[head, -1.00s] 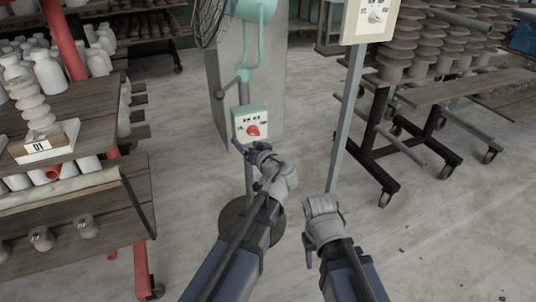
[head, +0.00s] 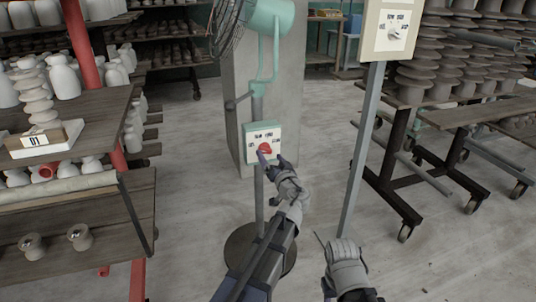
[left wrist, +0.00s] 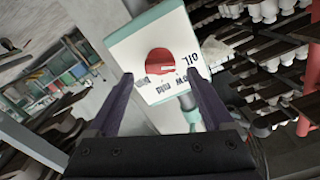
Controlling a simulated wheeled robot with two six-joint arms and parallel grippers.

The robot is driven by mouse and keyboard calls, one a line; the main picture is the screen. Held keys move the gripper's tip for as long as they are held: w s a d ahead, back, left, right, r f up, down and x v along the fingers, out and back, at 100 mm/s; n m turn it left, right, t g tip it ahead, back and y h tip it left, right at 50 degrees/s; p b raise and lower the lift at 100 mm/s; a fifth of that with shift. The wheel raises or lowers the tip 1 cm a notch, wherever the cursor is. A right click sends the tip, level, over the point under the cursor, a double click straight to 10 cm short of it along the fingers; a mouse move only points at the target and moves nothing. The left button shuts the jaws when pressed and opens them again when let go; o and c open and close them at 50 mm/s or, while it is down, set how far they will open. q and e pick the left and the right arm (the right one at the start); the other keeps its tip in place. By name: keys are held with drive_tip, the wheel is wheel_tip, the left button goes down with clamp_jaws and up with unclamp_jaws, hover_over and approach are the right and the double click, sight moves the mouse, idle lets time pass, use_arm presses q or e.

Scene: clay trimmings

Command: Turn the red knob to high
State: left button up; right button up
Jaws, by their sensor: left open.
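The round red knob (head: 264,149) is on a white panel in a green control box (head: 264,141) on the fan's post. In the left wrist view the panel is upside down. There the knob (left wrist: 159,62) carries a white mark pointing right, toward the side of the panel with the word that looks like OFF or OIL. My left gripper (head: 271,159) is open just in front of the knob. In the left wrist view its fingertips (left wrist: 159,78) stand on either side of the knob, apart from it. My right gripper (head: 338,265) hangs low; its fingers are mostly hidden.
A second control panel (head: 391,33) with a white knob stands on a grey post at the right. The fan (head: 270,17) rises above the box. Shelves of pottery (head: 70,110) stand left; a wheeled rack (head: 440,120) stands right.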

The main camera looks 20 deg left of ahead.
sight(267, 151)
use_arm(q)
drive_tip(key=shift+x, duration=1.65)
clamp_jaws()
